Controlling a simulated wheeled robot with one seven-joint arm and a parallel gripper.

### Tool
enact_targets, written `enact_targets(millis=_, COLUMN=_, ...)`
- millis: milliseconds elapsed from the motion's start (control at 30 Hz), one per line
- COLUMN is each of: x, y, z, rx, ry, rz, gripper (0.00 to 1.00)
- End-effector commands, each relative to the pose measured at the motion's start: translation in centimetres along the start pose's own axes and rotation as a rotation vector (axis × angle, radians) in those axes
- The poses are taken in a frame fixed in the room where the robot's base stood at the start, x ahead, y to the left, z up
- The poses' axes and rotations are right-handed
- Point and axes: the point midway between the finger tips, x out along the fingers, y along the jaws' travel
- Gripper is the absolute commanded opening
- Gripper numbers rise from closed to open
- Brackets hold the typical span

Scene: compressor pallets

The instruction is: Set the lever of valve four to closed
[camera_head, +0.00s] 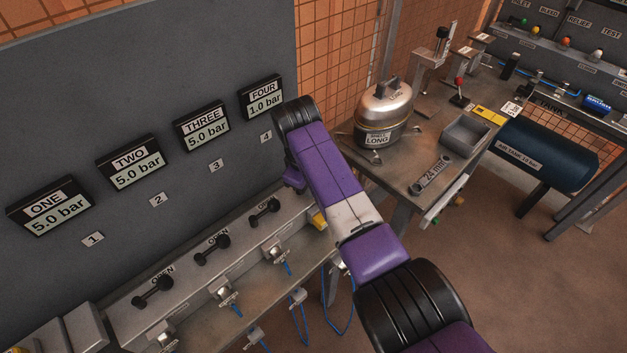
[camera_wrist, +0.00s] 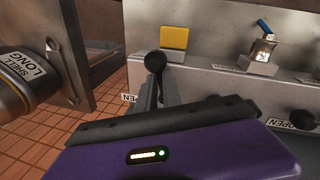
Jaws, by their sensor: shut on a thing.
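The black-knobbed lever of valve four (camera_wrist: 155,63) shows in the wrist view, between the fingers of my gripper (camera_wrist: 158,92), which is shut on it. An OPEN label is partly visible at the left of the lever. The lever's exact angle is hard to tell. In the head view my purple arm hides this lever and my fingertips. The display FOUR (camera_head: 264,98) reads 1.0 bar, above the number 4 plate (camera_head: 266,136).
Levers one (camera_head: 152,290), two (camera_head: 212,248) and three (camera_head: 264,211) stand along the grey manifold, near OPEN labels; their displays read 5.0 bar. A yellow block (camera_wrist: 174,37) is near the held lever. A metal pot (camera_head: 383,108) stands on the bench at right.

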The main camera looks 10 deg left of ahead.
Motion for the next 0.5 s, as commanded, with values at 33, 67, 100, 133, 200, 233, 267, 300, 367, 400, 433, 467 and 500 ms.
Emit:
enact_targets(millis=33, x=-0.20, y=0.34, z=0.82, rx=0.045, ry=-0.028, rz=0.000, gripper=0.00)
enact_targets(millis=67, x=-0.19, y=0.24, z=0.81, rx=0.068, ry=-0.033, rz=0.000, gripper=0.00)
enact_targets(millis=100, x=-0.18, y=0.13, z=0.80, rx=0.098, ry=-0.039, rz=0.001, gripper=0.00)
enact_targets(millis=133, x=-0.18, y=0.05, z=0.80, rx=0.119, ry=-0.043, rz=0.001, gripper=0.00)
enact_targets(millis=200, x=-0.20, y=-0.12, z=0.74, rx=0.164, ry=-0.052, rz=0.001, gripper=0.00)
enact_targets(millis=233, x=-0.21, y=-0.19, z=0.72, rx=0.181, ry=-0.055, rz=0.001, gripper=0.00)
enact_targets(millis=267, x=-0.21, y=-0.26, z=0.69, rx=0.197, ry=-0.059, rz=0.002, gripper=0.00)
enact_targets(millis=300, x=-0.21, y=-0.34, z=0.67, rx=0.217, ry=-0.063, rz=0.002, gripper=0.00)
enact_targets(millis=367, x=-0.21, y=-0.45, z=0.64, rx=0.244, ry=-0.069, rz=0.003, gripper=0.00)
enact_targets(millis=400, x=-0.21, y=-0.50, z=0.62, rx=0.258, ry=-0.072, rz=0.003, gripper=0.00)
enact_targets(millis=433, x=-0.21, y=-0.54, z=0.61, rx=0.269, ry=-0.073, rz=0.003, gripper=0.00)
enact_targets(millis=467, x=-0.21, y=-0.57, z=0.59, rx=0.279, ry=-0.075, rz=0.003, gripper=0.00)
enact_targets(millis=500, x=-0.21, y=-0.61, z=0.59, rx=0.289, ry=-0.077, rz=0.003, gripper=0.00)
